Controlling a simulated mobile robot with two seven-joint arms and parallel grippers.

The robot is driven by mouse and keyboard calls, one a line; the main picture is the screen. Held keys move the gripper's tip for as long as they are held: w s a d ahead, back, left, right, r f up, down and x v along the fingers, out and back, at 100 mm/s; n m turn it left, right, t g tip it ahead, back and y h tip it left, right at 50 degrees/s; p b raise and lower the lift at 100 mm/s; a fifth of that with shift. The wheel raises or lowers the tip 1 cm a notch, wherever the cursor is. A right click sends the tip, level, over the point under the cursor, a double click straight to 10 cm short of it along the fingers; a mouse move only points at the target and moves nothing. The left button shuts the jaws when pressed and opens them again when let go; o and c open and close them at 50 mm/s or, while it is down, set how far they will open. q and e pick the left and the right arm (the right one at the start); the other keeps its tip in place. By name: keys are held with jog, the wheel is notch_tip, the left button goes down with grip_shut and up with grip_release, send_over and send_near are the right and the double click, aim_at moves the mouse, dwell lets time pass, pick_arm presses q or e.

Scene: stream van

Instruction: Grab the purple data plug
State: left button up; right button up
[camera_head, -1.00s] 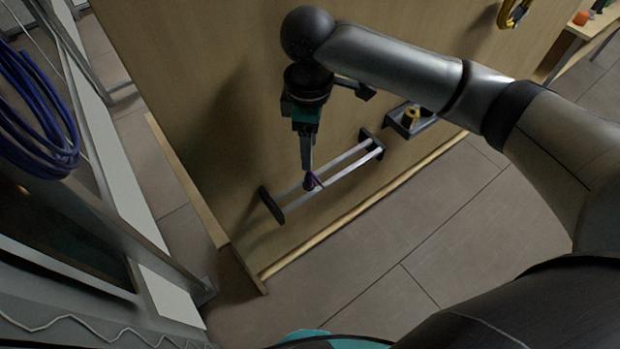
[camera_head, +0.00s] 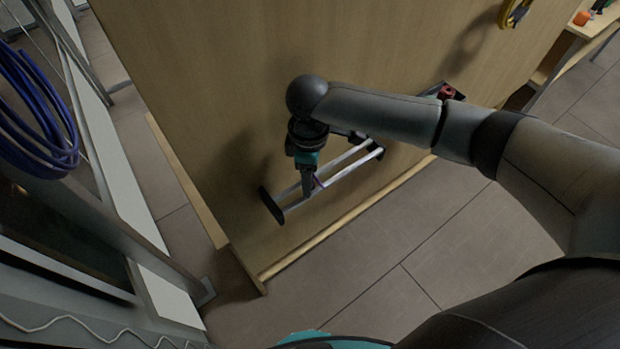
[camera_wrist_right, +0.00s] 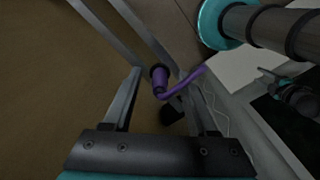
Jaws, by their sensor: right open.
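The purple data plug (camera_wrist_right: 160,84) sits at the two-rail holder (camera_wrist_right: 163,47) in the right wrist view, with a purple cable tail curving off to the right. It lies between the two spread fingers of my right gripper (camera_wrist_right: 166,88), and I see no finger touching it. In the head view, my right gripper (camera_head: 307,185) reaches down to the rail holder (camera_head: 348,163) on the wooden panel. Only a small purple bit of the plug (camera_head: 318,181) shows there beside the fingers. My left gripper is not in view.
The wooden panel (camera_head: 200,90) stands close behind the rails. A coil of blue-purple cable (camera_head: 40,130) hangs at the left. A dark tray with a red item (camera_head: 446,93) shows behind my right arm. The tiled floor (camera_head: 350,270) in front is clear.

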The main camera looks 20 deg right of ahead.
grip_shut()
dwell(0.3)
jog(key=shift+r, duration=0.15)
dwell(0.3)
